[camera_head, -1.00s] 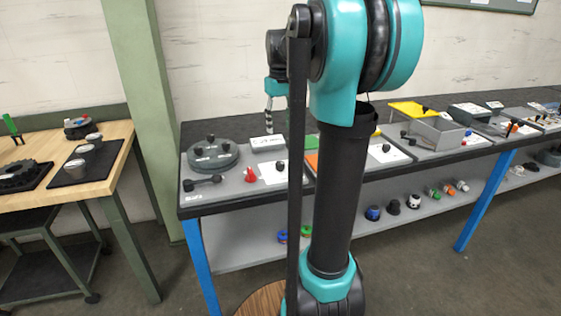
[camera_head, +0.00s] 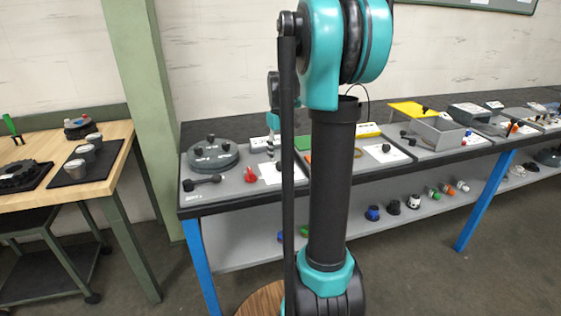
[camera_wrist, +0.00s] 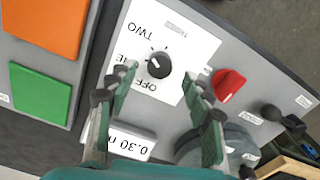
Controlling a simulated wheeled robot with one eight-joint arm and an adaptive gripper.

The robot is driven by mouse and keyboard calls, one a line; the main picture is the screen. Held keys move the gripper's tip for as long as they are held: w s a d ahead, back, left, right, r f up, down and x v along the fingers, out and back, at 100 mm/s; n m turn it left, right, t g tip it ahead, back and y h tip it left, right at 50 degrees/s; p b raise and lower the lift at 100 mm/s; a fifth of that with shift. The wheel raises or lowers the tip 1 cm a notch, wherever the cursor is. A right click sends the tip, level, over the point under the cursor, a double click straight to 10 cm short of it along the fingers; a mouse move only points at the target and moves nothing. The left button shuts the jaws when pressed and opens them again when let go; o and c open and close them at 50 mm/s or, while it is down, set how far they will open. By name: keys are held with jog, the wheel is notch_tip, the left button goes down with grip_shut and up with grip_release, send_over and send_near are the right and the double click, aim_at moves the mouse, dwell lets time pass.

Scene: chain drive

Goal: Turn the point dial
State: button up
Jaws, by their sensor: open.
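The point dial (camera_wrist: 158,68) is a small black knob with a white pointer mark, on a white card (camera_wrist: 182,38) lettered OFF and TWO, with a third label partly hidden by a finger. The mark points to the upper left in the wrist view. My gripper (camera_wrist: 161,79) is open and empty, and its fingertips appear on either side of the dial with gaps. I cannot tell its exact height above the dial. In the head view the gripper hangs over the bench by the card (camera_head: 268,174), partly hidden by my arm.
A red knob (camera_wrist: 228,84) stands close to the right finger. Green (camera_wrist: 40,92) and orange (camera_wrist: 48,22) plates are at left. A round grey fixture (camera_head: 212,155) stands on the bench.

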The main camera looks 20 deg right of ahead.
aim_at(280, 163)
jog(key=shift+f, duration=1.8)
jog(key=shift+c, duration=0.6)
jog(key=c, duration=1)
jog(key=shift+c, duration=0.2)
jog(key=shift+m, duration=0.4)
jog(key=m, duration=0.5)
jog(key=shift+m, duration=0.4)
jog(key=m, duration=0.5)
jog(key=shift+a, duration=0.1)
jog(key=shift+m, duration=0.3)
